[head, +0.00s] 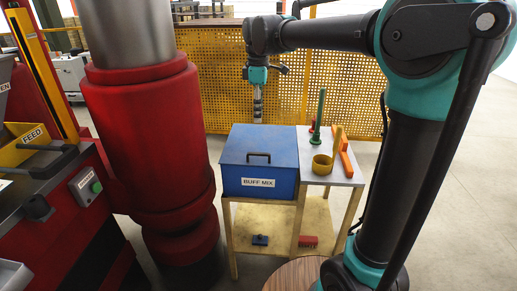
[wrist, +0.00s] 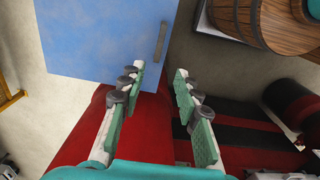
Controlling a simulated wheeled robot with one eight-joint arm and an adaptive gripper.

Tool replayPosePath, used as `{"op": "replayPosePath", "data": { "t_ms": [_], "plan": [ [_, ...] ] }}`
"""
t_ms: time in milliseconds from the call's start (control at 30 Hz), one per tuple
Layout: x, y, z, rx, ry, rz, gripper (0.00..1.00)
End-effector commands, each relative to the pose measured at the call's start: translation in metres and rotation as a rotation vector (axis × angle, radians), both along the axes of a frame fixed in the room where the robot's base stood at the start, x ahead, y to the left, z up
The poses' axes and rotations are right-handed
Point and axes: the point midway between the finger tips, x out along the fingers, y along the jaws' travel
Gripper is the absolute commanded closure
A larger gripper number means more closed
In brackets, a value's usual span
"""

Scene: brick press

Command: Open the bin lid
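The blue bin (head: 258,184), labelled BUFF MIX, stands on a wooden stand with its lid (head: 235,145) down. A dark bar handle (head: 259,157) is fixed near the lid's front edge. In the wrist view the blue lid (wrist: 100,35) fills the upper left, and its handle (wrist: 160,42) lies just beyond my fingertips. My gripper (wrist: 158,76) is open and empty, its two fingers spread apart. In the head view my gripper (head: 258,108) points down at the bin's far side, apart from the handle. Its fingertips are too small there to make out clearly.
Right of the bin, a pale tabletop (head: 341,178) holds a green upright piece (head: 317,130), a yellow cup (head: 322,165) and an orange bar (head: 343,155). A thick red column (head: 150,130) stands close on the left. A yellow mesh fence (head: 215,80) runs behind.

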Motion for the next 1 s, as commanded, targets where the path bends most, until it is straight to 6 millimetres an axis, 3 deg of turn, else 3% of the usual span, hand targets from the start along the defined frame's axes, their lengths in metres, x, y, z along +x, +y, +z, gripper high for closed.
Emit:
{"op": "replayPosePath", "data": {
  "t_ms": [600,800,1000],
  "plan": [
    [0.0,0.0,-0.12,0.0,-0.001,-0.003,0.67],
    [0.0,0.0,-0.14,0.0,-0.001,-0.003,0.67],
    [0.0,0.0,-0.145,0.001,-0.001,-0.003,0.67]
  ]
}}
